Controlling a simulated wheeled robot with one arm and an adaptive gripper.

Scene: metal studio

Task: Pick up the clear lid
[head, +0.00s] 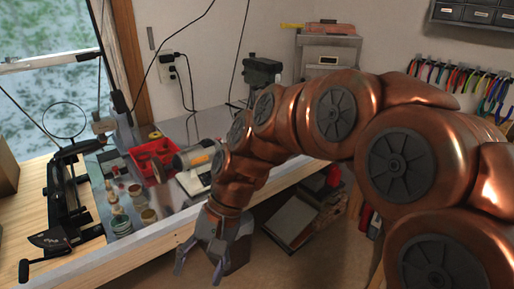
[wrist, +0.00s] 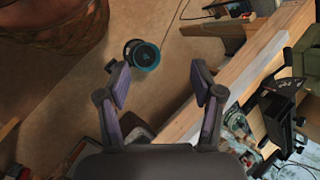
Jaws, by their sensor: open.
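My gripper (head: 199,270) is open and empty, pointing down in front of the workbench's front edge in the head view. In the wrist view its two fingers (wrist: 155,68) are spread wide with nothing between them. A small round dark thing with a teal rim (wrist: 144,54) shows just beyond the fingertips, over the brown floor; I cannot tell whether it is the lid. I cannot make out a clear lid for certain in either view. Several small jars (head: 140,205) stand on the bench, too small to tell their lids apart.
The wooden workbench (head: 150,252) runs along the left and back. It bears a red bin (head: 152,153), a black stand-like tool (head: 66,205) and a grey vise (head: 262,72). A dark case (head: 296,218) lies under the bench. Brown floor (wrist: 185,45) is open beyond my gripper.

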